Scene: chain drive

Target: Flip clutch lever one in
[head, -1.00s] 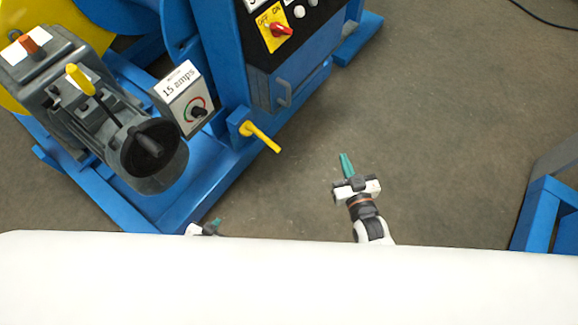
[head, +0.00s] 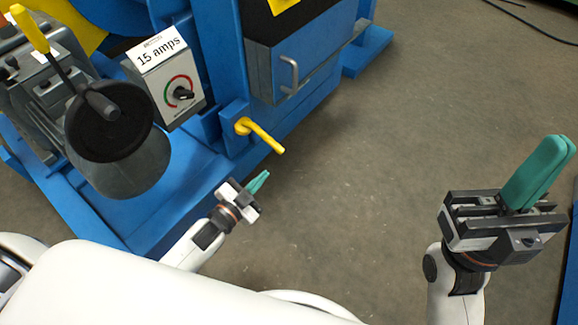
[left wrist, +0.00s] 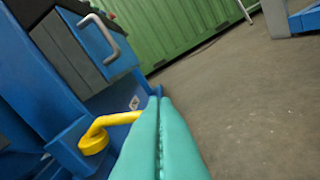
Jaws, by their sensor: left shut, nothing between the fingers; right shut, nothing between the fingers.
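A yellow lever (head: 262,137) sticks out from a blue bracket low on the blue machine frame, slanting down to the right. It also shows in the left wrist view (left wrist: 97,135), where the fingers cover part of its handle. No label tells whether it is clutch lever one. My left gripper (head: 260,182) is shut and empty, its teal fingers just below the yellow lever in the head view; contact cannot be told. My right gripper (head: 540,172) is shut and empty at the far right, away from the machine. Another yellow-handled lever (head: 30,28) stands upright at the upper left.
A grey control box (head: 168,75) marked "15 amps" with a knob stands left of the yellow lever. A drawer-like grey panel with a handle (head: 289,75) is above. Open floor (head: 400,130) lies to the right.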

